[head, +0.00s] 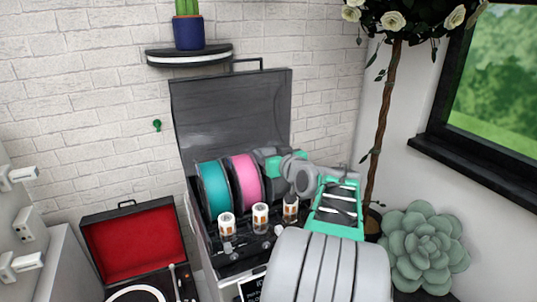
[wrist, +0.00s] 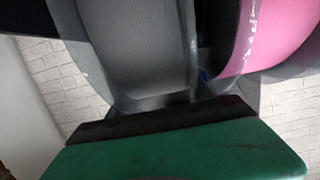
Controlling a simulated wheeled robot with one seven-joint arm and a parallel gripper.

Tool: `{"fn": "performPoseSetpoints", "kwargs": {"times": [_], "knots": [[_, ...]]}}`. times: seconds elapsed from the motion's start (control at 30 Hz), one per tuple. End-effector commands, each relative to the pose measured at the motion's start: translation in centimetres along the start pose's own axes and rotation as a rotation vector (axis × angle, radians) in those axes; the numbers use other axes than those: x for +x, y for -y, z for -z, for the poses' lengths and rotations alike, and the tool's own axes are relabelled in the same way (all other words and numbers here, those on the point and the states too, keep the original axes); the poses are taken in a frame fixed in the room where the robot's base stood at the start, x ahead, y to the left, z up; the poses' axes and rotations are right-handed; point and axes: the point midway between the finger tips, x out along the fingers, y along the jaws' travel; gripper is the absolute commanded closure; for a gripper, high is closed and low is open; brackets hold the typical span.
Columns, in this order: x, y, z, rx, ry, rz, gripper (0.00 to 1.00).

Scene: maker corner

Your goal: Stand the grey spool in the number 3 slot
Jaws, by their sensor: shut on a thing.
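The grey spool (wrist: 145,55) fills the upper middle of the wrist view, upright, with its clear flange edges showing. My gripper (wrist: 165,115) is shut on it, the dark pad of one green finger at its rim. In the head view my gripper (head: 270,163) is at the right end of the spool row, inside the open black case (head: 215,258).
Several small white-and-orange labelled cylinders, one of them here (head: 260,217), stand along the case front. The raised lid (head: 230,115) is behind the spools. A record player with a red-lined lid (head: 135,240) is at left; a succulent (head: 422,245) and slim tree trunk (head: 382,130) are at right.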

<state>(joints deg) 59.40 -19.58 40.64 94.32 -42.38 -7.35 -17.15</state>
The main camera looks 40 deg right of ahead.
Motion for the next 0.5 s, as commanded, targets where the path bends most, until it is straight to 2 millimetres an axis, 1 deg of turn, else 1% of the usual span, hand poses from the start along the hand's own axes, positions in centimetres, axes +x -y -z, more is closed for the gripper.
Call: {"fn": "performPoseSetpoints", "kwargs": {"times": [0.03,0.07,0.33,0.37,0.5], "knots": [[-0.06,0.00,0.48,-0.004,-0.008,-0.001,1.00],[-0.06,-0.01,0.48,-0.004,-0.008,-0.001,0.39],[-0.02,0.00,0.20,-0.002,-0.003,0.000,0.17],[-0.02,0.01,0.17,-0.001,-0.003,0.000,0.16],[0.00,0.05,0.08,-0.001,-0.001,0.001,0.16]]}}
